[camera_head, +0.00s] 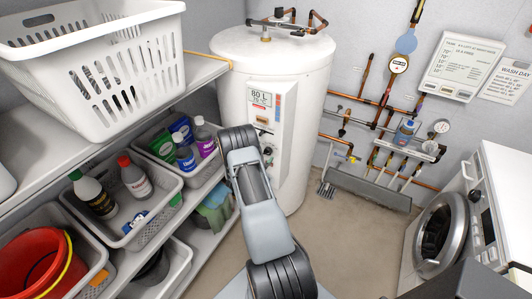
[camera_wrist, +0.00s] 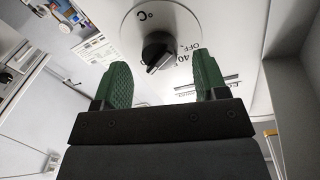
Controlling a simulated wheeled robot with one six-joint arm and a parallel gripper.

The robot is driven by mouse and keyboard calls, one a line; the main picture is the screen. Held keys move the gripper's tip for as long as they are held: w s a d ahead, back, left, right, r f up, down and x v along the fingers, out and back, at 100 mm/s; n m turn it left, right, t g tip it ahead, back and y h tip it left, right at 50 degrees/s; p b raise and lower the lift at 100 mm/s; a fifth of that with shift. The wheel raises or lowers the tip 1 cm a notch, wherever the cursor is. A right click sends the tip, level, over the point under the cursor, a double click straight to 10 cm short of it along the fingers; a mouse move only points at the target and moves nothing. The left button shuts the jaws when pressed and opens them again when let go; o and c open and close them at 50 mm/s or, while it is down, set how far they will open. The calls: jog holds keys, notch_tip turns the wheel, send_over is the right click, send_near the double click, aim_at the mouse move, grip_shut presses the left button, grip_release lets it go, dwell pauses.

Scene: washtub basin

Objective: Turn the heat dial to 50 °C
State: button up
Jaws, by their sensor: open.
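The heat dial (camera_wrist: 158,50) is a black knob on a round white plate marked °C, in the upper middle of the wrist view. Print beside it on the right reads "OFF" and "40"; other marks are hidden or unclear. My gripper (camera_wrist: 160,82) has two green ridged fingers, spread apart and empty, pointing at the dial. The knob shows between and beyond the fingertips, with no contact visible. The white water tank (camera_head: 272,120), labelled 80 L, stands upright in the head view. My arm covers part of its front there, hiding the dial and the gripper.
Grey shelves with bins of bottles (camera_head: 130,190) stand left of my arm, with a white laundry basket (camera_head: 95,60) above. Copper pipes and a gauge (camera_head: 441,126) are on the back wall. A washing machine (camera_head: 480,210) stands at right. Floor between is partly clear.

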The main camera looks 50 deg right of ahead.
jog(key=shift+w+d, duration=0.2)
jog(key=shift+d, duration=1.05)
jog(key=shift+c, duration=0.4)
jog(key=c, duration=0.8)
jog(key=shift+c, duration=0.2)
